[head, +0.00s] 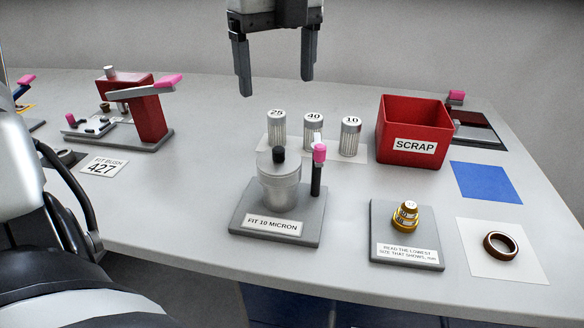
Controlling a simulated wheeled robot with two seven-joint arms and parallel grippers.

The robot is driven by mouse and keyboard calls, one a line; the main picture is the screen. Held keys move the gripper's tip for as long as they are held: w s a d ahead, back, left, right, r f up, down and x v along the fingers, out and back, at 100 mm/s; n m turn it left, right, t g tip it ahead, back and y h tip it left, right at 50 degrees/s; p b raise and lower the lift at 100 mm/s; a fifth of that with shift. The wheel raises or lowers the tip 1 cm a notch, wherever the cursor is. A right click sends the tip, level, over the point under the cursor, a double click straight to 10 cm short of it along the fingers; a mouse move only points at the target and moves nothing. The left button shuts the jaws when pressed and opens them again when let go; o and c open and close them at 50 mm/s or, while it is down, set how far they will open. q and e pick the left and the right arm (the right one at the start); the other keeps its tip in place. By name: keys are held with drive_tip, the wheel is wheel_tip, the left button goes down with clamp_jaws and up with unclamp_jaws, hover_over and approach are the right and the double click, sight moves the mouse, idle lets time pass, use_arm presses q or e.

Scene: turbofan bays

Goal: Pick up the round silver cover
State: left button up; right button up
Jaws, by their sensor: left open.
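The round silver cover (267,166) sits level on top of a silver canister (280,190), with a black knob (279,154) in its middle. My left gripper (276,86) hangs at the top middle of the head view, fingers pointing down. It is open and empty, above the cover and apart from it. My right gripper does not show.
A post with a pink top (319,153) stands close to the right of the canister. Behind are three filter cylinders marked 25 (277,130), 40 (313,130) and 10 (351,137). A red SCRAP bin (414,130) stands right. A red press (150,110) stands left.

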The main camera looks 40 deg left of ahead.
sight(278, 148)
use_arm(q)
wheel_tip(278, 148, down, 10)
drive_tip(key=shift+s+f, duration=0.1)
drive_tip(key=shift+f, duration=0.05)
drive_tip(key=shift+w+a+f+p, duration=0.1)
drive_tip(key=shift+f+p, duration=0.1)
drive_tip(key=shift+f, duration=0.75)
drive_tip(key=shift+w+a+f+p, duration=0.1)
drive_tip(key=shift+a+f+p, duration=0.1)
drive_tip(key=shift+f, duration=0.8)
drive_tip(key=shift+w+a+f+p, duration=0.1)
drive_tip(key=shift+f+p, duration=0.1)
drive_tip(key=shift+f, duration=0.75)
drive_tip(key=c, duration=0.9)
